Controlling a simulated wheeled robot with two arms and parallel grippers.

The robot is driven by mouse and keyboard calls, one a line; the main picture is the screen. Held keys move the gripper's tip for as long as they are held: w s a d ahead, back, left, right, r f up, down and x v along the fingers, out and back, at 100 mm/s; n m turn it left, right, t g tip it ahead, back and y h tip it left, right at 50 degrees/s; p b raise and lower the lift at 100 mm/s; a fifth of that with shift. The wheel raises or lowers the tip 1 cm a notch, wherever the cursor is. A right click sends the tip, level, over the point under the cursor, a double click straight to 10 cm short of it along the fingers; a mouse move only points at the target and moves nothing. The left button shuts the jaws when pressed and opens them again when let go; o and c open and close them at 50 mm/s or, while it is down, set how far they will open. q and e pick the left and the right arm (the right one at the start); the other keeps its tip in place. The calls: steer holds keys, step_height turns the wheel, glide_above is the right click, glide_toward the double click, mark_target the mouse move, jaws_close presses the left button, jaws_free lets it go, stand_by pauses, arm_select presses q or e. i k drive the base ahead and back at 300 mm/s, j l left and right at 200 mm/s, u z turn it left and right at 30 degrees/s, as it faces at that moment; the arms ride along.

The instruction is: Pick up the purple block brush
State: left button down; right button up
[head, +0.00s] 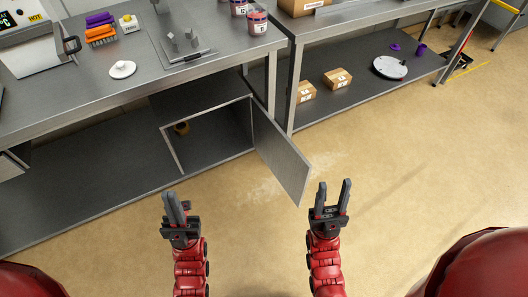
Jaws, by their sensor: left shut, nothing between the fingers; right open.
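The purple block brush (100,18) lies on the metal counter at the upper left. An orange, ridged part (100,35) is right beside it; I cannot tell whether this belongs to the brush or is a separate thing. My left gripper (177,205) is shut and empty, in front of the counter and low in the picture, well away from the brush. My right gripper (332,193) is open and empty, further right over the floor, below the open cabinet door.
The counter (225,62) also holds a white machine (38,50), a white round lid (122,69), a grey fixture (184,47) and labelled jars (256,20). An open cabinet door (281,155) juts toward me. Boxes (337,79) sit on the right shelf. Floor ahead is clear.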

mark_target(94, 21)
steer(key=l+u, duration=0.5)
steer(key=k+l+u, duration=0.1)
steer(key=l+u, duration=0.35)
steer(key=k+l, duration=0.15)
steer(key=l, duration=0.25)
steer(key=k+l+u, duration=0.1)
steer(key=l, duration=0.3)
steer(key=k+l+u, duration=0.1)
steer(key=l, duration=0.3)
steer(key=k+l, duration=0.2)
steer(key=l, duration=0.15)
steer(key=k+l+u, duration=0.1)
steer(key=l, duration=0.3)
steer(key=k+l, duration=0.25)
steer(key=i+l+u, duration=0.3)
steer(key=i+l, duration=0.3)
steer(key=i+l+u, duration=0.25)
steer(key=i+l, duration=0.3)
steer(key=l, duration=0.2)
steer(key=i+j+u, duration=0.15)
steer(key=i+j, duration=0.25)
